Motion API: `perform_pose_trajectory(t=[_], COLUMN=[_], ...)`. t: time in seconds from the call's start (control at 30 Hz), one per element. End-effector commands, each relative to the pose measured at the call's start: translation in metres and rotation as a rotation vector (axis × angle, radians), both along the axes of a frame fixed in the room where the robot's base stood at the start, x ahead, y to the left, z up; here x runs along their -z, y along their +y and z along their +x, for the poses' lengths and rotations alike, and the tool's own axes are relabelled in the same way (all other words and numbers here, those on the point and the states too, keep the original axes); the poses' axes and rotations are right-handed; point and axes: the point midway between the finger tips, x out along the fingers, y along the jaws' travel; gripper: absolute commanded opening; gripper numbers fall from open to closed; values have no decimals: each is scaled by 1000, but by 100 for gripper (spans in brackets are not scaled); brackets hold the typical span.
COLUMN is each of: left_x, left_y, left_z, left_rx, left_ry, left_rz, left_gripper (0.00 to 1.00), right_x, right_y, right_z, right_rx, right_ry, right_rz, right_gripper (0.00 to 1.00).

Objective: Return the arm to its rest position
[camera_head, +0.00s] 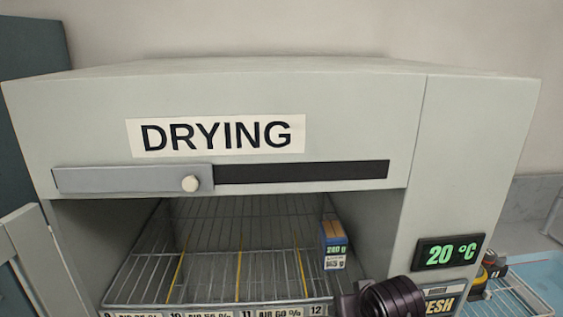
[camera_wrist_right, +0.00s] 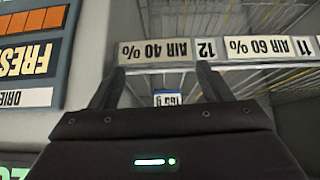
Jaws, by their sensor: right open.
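My right gripper (camera_wrist_right: 160,84) is open in the right wrist view, with nothing between its two dark fingers. It is just in front of the shelf's front edge. Part of my right arm (camera_head: 392,298) shows at the bottom right of the head view, in front of the drying cabinet (camera_head: 350,120). A small orange and blue box (camera_head: 333,243) with weight labels stands on the wire shelf (camera_head: 215,262), at its right side. A label on it (camera_wrist_right: 168,98) shows beyond my fingers. My left arm is out of view.
The cabinet's side walls and upper panel with a sliding vent (camera_head: 140,180) frame the opening. Numbered air labels (camera_wrist_right: 155,51) line the shelf edge. A display reads 20 °C (camera_head: 450,252). At the right, a wire rack (camera_head: 515,297) stands on a blue surface.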

Motion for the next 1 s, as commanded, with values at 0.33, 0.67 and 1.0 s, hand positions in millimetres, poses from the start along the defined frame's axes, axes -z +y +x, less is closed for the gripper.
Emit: perform_pose_trajectory(t=[0.33, 0.67, 1.0], left_x=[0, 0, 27], left_y=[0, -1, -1], left_z=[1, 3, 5], left_rx=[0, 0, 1], left_ry=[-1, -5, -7], left_rz=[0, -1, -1], left_gripper=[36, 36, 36], right_x=[93, 119, 244], right_y=[-21, -31, -28], right_z=[-123, -194, -175], right_rx=[-53, -89, -95], right_ry=[230, 352, 387], right_rz=[-40, -63, -63], right_gripper=[72, 72, 72])
